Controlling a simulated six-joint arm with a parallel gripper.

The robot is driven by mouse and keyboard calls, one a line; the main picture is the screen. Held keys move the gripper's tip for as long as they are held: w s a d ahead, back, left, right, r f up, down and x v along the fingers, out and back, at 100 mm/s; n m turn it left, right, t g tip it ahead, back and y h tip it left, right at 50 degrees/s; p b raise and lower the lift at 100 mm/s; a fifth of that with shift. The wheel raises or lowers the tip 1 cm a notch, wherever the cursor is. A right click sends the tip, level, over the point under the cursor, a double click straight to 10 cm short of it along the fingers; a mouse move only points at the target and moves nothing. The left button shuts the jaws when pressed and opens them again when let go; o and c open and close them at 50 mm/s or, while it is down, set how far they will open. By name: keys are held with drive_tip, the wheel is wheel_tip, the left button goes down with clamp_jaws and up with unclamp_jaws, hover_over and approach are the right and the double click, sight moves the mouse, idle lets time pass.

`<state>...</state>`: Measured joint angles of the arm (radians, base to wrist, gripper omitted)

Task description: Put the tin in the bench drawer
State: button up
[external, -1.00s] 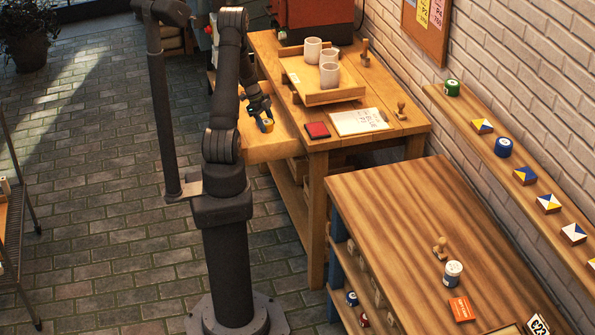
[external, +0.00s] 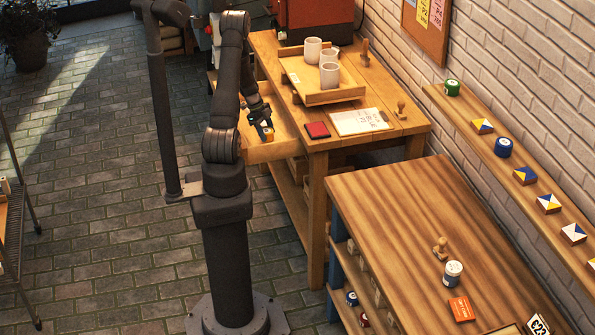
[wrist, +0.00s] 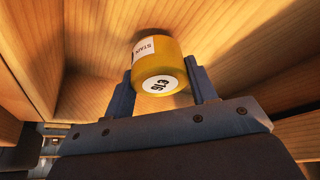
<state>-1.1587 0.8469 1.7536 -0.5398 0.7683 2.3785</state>
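The yellow tin (wrist: 160,65), with a white label and a white end marked in black, sits between the two fingers of my gripper (wrist: 160,85). Both fingers appear to press on its sides, so my gripper is shut on it. In the external view the tin (external: 268,135) is small and partly hidden by my gripper (external: 263,127). It is inside the open bench drawer (external: 284,131), which sticks out on the left side of the wooden bench. Wooden drawer walls surround it in the wrist view. I cannot tell whether the tin touches the drawer floor.
The bench top holds a tray (external: 335,97) with white cups, a red pad (external: 317,130), a paper sheet (external: 360,121) and stamps. A second table (external: 400,215) stands at front right. A wall shelf (external: 465,125) holds several tins and blocks. The drawer around the tin looks empty.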

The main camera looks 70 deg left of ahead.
drive_tip(key=o, duration=0.4)
drive_tip(key=shift+o, duration=0.2)
drive_tip(key=shift+r, duration=0.1)
drive_tip(key=shift+r, duration=0.25)
drive_tip(key=v, duration=1.2)
drive_tip(key=shift+r, duration=0.3)
drive_tip(key=shift+f, duration=0.1)
drive_tip(key=x, duration=1.3)
drive_tip(key=shift+s+a, duration=0.1)
drive_tip(key=shift+s, duration=0.05)
drive_tip(key=shift+r, duration=0.4)
